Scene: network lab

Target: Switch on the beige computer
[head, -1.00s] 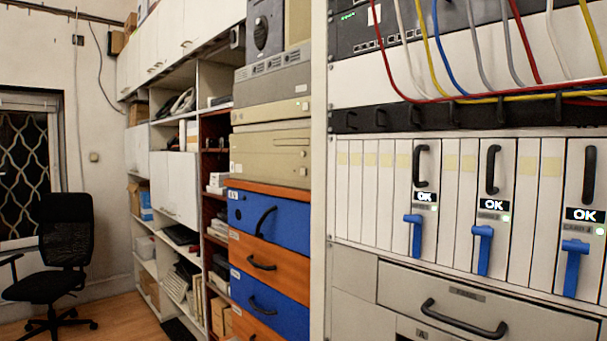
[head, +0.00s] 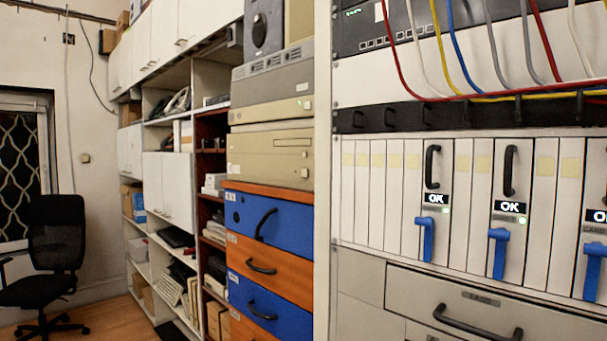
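Two beige desktop computer cases are stacked on a drawer cabinet left of the rack's edge. The upper beige case (head: 262,112) has a small pale light or button near its front right. The lower beige case (head: 250,158) has a slot in its front and a small pale spot at its right. I cannot tell from these frames which one the task means, or whether either is on. A grey case (head: 270,72) lies on top of them. Neither of my grippers is in view.
Blue and orange drawers (head: 262,268) with black handles stand below the cases. At the right, a rack holds card modules (head: 465,190) with blue levers and "OK" displays, under coloured cables (head: 455,50). An office chair (head: 52,255) stands at the left; some wooden floor is free.

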